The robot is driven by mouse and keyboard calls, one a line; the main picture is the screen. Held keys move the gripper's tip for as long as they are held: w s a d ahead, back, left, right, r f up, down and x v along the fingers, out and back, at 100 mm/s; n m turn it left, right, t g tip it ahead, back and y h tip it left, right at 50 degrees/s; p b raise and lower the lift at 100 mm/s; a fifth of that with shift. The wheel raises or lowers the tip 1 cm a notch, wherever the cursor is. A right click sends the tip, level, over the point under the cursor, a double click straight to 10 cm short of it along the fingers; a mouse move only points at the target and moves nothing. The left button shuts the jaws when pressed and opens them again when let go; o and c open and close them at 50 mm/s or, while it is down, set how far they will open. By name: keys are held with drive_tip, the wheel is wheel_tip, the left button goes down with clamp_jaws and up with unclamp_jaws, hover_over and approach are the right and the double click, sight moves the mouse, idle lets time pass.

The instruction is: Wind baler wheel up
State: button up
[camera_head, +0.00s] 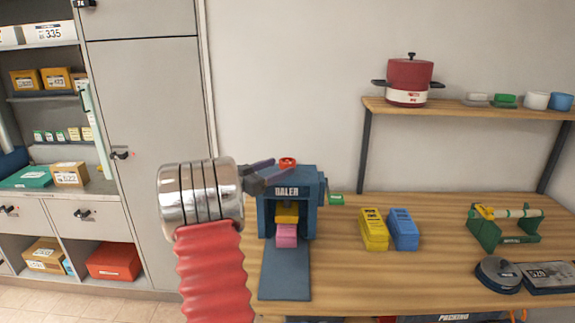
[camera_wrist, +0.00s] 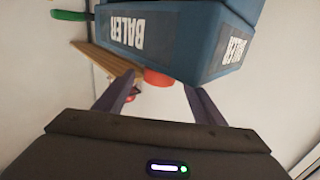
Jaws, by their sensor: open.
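The blue baler (camera_head: 288,183) stands on the wooden table, with a red wheel (camera_head: 288,163) on its top. A yellow block (camera_head: 287,215) sits above a pink block (camera_head: 286,235) in the baler's opening. My gripper (camera_head: 277,167) is open at the upper left of the baler, its fingers pointing at the wheel. In the wrist view the baler (camera_wrist: 185,35) is upside down. The red wheel (camera_wrist: 158,78) shows between the fingertips (camera_wrist: 159,83), partly cut off by the baler's edge. I cannot tell whether the fingers touch it.
Yellow and blue packs (camera_head: 373,230) stand right of the baler on the table (camera_head: 440,270). A green fixture (camera_head: 487,228) and a scale (camera_head: 498,274) are farther right. A shelf (camera_head: 470,111) holds a red pot (camera_head: 408,82). A grey cabinet (camera_head: 150,100) stands left.

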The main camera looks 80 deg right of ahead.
sight(281, 166)
drive_tip(key=shift+x, duration=2.55)
drive_tip(key=shift+c, duration=0.3)
drive_tip(key=c, duration=1)
